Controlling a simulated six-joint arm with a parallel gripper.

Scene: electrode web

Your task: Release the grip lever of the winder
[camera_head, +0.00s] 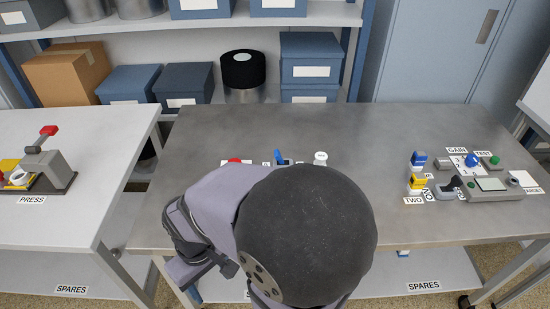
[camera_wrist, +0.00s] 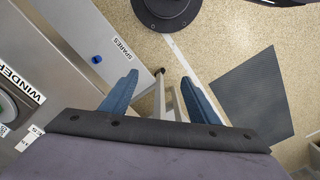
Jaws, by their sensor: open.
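In the wrist view my gripper (camera_wrist: 158,80) shows its two blue fingers spread apart with nothing between them. They are over the floor beside the table edge, to the right of the WINDER label (camera_wrist: 21,83). A round grey and green part (camera_wrist: 5,106) shows at the left edge by that label. In the head view my own arm hides most of the middle of the table. Only a red part (camera_head: 235,160), a blue upright part (camera_head: 281,156) and a white-topped part (camera_head: 320,157) show behind it. I cannot tell which is the grip lever.
The grey table (camera_head: 390,140) is clear at its back and right of my arm. A device with a screen (camera_head: 490,184), a yellow block (camera_head: 416,182) and knobs stand at the right. A press (camera_head: 45,168) stands on the left table. Shelves with boxes stand behind.

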